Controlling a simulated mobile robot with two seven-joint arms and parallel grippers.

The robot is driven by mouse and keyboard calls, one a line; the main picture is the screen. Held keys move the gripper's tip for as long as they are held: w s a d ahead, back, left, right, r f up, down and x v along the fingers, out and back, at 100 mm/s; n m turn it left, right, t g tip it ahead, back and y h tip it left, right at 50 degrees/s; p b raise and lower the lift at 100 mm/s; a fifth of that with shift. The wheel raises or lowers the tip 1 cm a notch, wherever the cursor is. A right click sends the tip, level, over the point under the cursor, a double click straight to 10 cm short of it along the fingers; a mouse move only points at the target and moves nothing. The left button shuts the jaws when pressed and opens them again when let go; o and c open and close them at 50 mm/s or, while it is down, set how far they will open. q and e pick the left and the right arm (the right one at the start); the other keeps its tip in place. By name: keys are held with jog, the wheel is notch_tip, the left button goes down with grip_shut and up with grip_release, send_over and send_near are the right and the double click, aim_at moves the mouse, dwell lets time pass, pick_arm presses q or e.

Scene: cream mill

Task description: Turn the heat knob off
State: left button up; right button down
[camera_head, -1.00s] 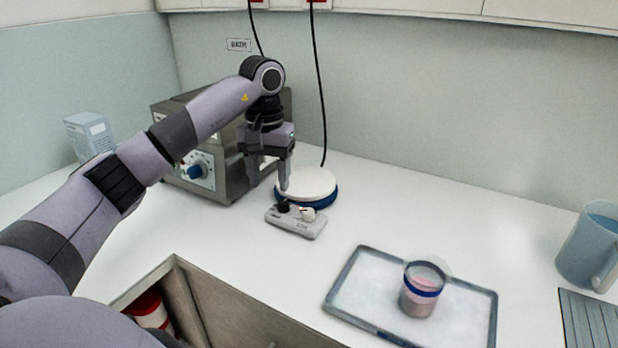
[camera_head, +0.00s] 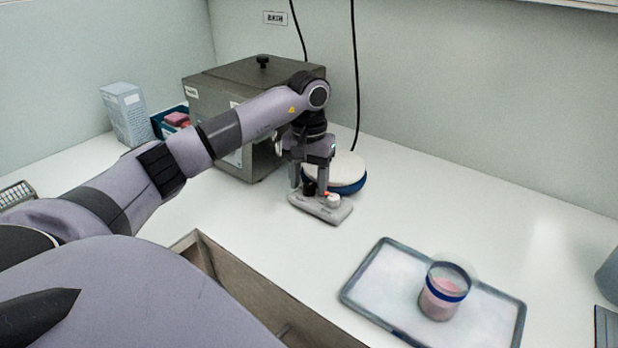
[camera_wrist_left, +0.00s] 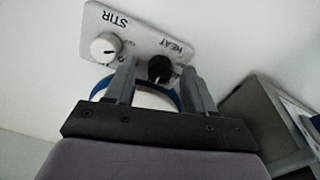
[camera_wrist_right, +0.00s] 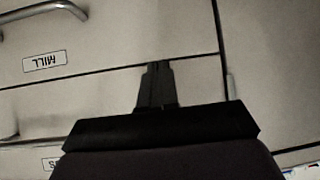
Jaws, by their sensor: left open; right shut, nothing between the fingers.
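The hot plate's control panel (camera_head: 322,208) is grey and sits in front of the round white plate (camera_head: 347,168) with its blue rim. In the left wrist view the black knob (camera_wrist_left: 159,68) marked HEAT and the white knob (camera_wrist_left: 104,47) marked STIR show on the panel. My left gripper (camera_wrist_left: 160,78) is open, with a finger on each side of the black heat knob; whether they touch it I cannot tell. In the head view the left gripper (camera_head: 313,185) points down at the panel and partly hides the knob. My right gripper (camera_wrist_right: 157,72) is shut and empty, in front of drawer fronts.
A grey metal box (camera_head: 235,95) stands close behind my left arm. A tray (camera_head: 385,245) with a cup of pink contents (camera_head: 441,297) lies to the right. A drawer (camera_head: 240,285) stands open at the counter's front. A black cable (camera_head: 355,80) hangs behind the plate.

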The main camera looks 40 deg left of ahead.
pick_arm(q)
grip_shut()
